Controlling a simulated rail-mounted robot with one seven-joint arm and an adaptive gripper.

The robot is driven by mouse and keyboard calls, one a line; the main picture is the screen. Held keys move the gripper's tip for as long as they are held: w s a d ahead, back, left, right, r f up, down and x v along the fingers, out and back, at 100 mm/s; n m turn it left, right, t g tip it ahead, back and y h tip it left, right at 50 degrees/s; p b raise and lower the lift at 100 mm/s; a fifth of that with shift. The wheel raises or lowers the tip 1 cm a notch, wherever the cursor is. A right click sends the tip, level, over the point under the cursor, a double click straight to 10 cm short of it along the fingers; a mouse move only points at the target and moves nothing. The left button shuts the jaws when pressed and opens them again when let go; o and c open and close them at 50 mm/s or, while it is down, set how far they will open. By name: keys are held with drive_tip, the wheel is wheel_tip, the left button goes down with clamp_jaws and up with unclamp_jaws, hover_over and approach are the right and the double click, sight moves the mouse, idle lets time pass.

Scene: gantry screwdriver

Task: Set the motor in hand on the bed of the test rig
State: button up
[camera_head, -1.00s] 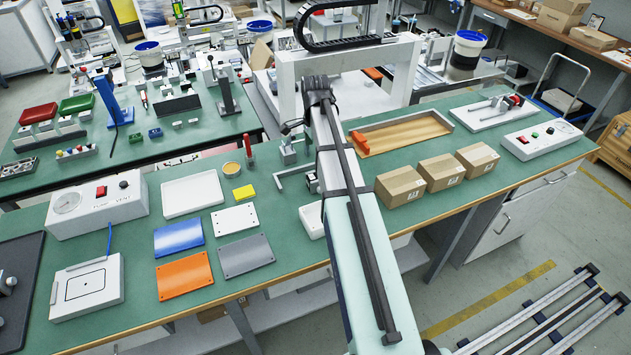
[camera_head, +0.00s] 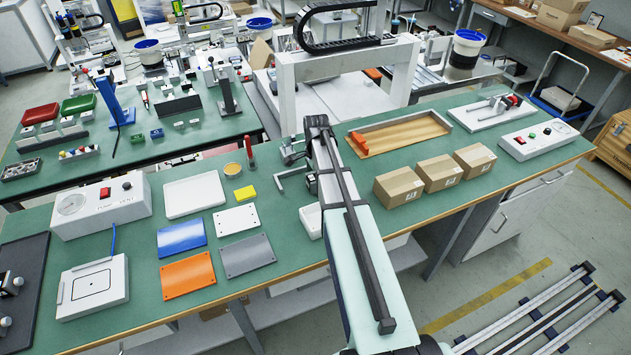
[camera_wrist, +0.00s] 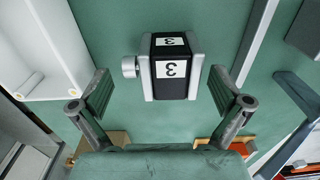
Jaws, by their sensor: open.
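The motor (camera_wrist: 172,66) is a dark block with grey end plates, a label "3" and a short shaft on its left side in the wrist view. It sits over the green bench top, apart from both fingers. My gripper (camera_wrist: 160,82) is open, with one finger on each side of the motor's near end. A white plate with a red-handled clamp (camera_head: 487,112), which looks like the test rig's bed, lies at the bench's right end.
A white tray (camera_wrist: 38,45) stands left of the motor in the wrist view. Several cartons (camera_head: 398,187) and a wooden tray (camera_head: 405,135) lie right of my arm. A control box (camera_head: 540,139) stands beside the clamp plate. Coloured plates (camera_head: 188,275) lie to the left.

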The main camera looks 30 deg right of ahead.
drive_tip(key=shift+f, duration=1.4)
drive_tip(key=c, duration=1.7)
drive_tip(key=shift+r, duration=0.15)
